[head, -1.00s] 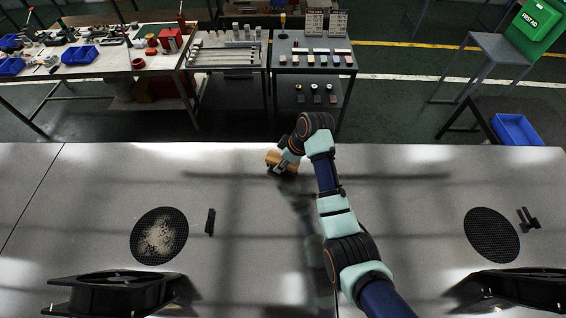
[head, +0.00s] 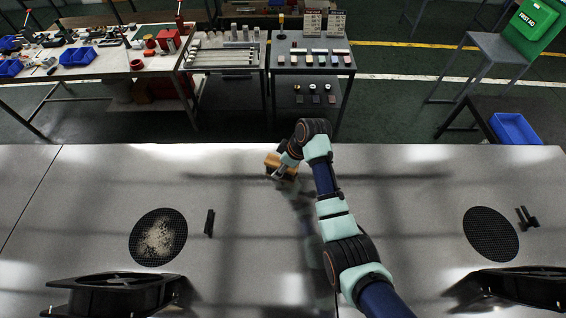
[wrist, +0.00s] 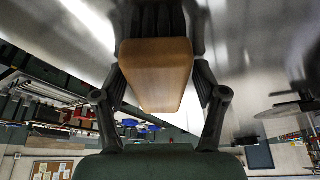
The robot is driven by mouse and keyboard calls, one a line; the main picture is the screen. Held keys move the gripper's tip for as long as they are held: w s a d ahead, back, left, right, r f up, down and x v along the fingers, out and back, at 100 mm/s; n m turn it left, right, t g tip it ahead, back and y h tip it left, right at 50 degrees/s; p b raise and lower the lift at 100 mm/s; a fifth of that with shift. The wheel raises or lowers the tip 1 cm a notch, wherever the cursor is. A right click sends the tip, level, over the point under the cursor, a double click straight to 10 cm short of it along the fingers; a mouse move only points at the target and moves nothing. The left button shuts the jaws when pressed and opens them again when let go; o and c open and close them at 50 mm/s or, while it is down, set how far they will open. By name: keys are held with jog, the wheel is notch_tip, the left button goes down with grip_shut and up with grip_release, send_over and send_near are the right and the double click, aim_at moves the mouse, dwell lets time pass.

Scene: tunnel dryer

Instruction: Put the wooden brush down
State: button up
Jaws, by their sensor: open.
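The wooden brush (head: 271,161) is an orange-brown block near the far edge of the grey metal surface, partly hidden by my gripper (head: 280,173). In the wrist view the wooden brush (wrist: 156,68) shows its smooth wooden block close up, with a dark part beyond it that looks like bristles. My gripper (wrist: 159,85) is open, with one finger on each side of the block. The brush appears to rest on the surface; its contact with the surface is hard to see.
A round mesh grille (head: 158,237) with pale debris lies left, beside a small black bar (head: 209,223). Another grille (head: 490,235) is at right. Black fans (head: 115,293) stand at the front. The surface around the brush is clear; workbenches (head: 313,65) stand beyond its far edge.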

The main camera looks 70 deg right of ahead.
jog(key=v, duration=1.2)
jog(key=shift+s+r+b, duration=0.1)
jog(key=shift+r+b, duration=0.15)
jog(key=shift+b, duration=0.05)
jog(key=w+a+r+t+h, duration=0.1)
jog(key=w+a+r+t, duration=0.15)
jog(key=w+a, duration=0.65)
jog(key=w+a+r+t+h, duration=0.2)
jog(key=w+a+r, duration=0.2)
jog(key=w+a, duration=0.5)
jog(key=w+a+r+t, duration=0.2)
jog(key=a+r, duration=0.1)
jog(key=a, duration=0.3)
jog(key=w+a+r+t, duration=0.2)
jog(key=a, duration=0.3)
jog(key=s+a+r+t+y, duration=0.1)
jog(key=a+r+t+y, duration=0.1)
jog(key=a+r, duration=0.35)
jog(key=s+a+r+t+y, duration=0.1)
jog(key=a+r+t, duration=0.15)
jog(key=a, duration=0.65)
jog(key=s+f+g, duration=0.4)
jog(key=s+f, duration=0.5)
jog(key=s, duration=0.1)
jog(key=shift+a+f+g, duration=0.15)
jog(key=shift+f+g, duration=0.15)
jog(key=shift+f, duration=0.1)
